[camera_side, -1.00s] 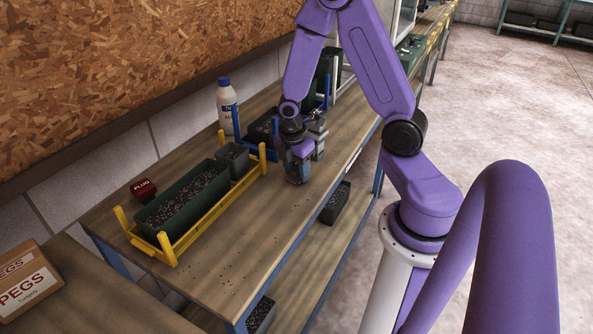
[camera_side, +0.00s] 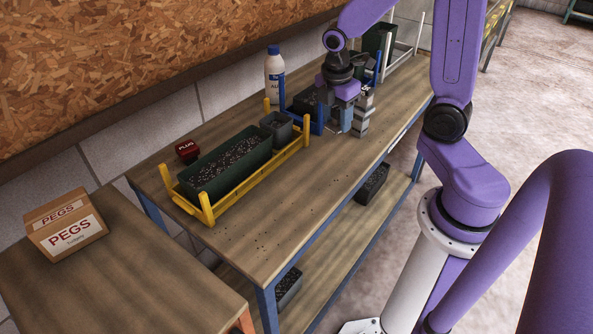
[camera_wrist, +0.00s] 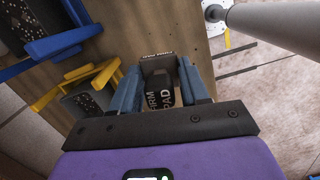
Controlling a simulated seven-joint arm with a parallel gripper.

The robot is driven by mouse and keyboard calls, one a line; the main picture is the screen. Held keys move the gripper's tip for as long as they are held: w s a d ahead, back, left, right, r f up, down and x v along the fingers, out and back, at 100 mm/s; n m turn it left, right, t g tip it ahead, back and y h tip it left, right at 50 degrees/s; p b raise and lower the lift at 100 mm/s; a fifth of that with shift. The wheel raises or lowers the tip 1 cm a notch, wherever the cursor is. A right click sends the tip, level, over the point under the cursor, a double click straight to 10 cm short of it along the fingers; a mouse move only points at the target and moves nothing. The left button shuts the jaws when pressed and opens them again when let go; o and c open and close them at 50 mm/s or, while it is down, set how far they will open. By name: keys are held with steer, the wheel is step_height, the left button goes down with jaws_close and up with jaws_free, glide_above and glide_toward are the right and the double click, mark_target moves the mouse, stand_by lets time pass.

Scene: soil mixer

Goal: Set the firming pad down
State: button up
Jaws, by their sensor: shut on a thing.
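My gripper (camera_wrist: 160,85) is shut on the firming pad (camera_wrist: 163,98), a dark block with pale "FIRM PAD" lettering between the blue fingers. In the side view my gripper (camera_side: 341,124) points down low over the bench, beside a grey stepped fixture (camera_side: 362,116) on its right. The pad is mostly hidden there by the fingers. A pale-edged holder with small lettering (camera_wrist: 158,60) shows just beyond the pad in the wrist view. I cannot tell whether the pad touches it or the bench.
A green soil trough (camera_side: 228,168) and small pot sit in a yellow rack (camera_side: 250,185) to the left. A blue rack (camera_side: 317,125) stands close by my gripper. A white bottle (camera_side: 275,75), red plug (camera_side: 187,150) and PEGS box (camera_side: 66,225) stand farther off. The front bench is clear.

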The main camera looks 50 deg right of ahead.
steer(key=s+a+r+n, duration=0.1)
steer(key=s+a, duration=0.4)
steer(key=a, duration=0.4)
steer(key=s+a+r+n, duration=0.1)
steer(key=s+a+r, duration=0.1)
steer(key=s+a, duration=0.55)
glide_above(270, 209)
steer(key=f, duration=0.9)
steer(key=shift+s+f, duration=0.25)
steer(key=shift+s, duration=0.05)
steer(key=shift+w+a+f, duration=0.15)
steer(key=shift+w+f, duration=0.15)
steer(key=shift+f, duration=1.6)
steer(key=shift+f, duration=0.1)
steer(key=o, duration=1.1)
steer(key=shift+c, duration=0.2)
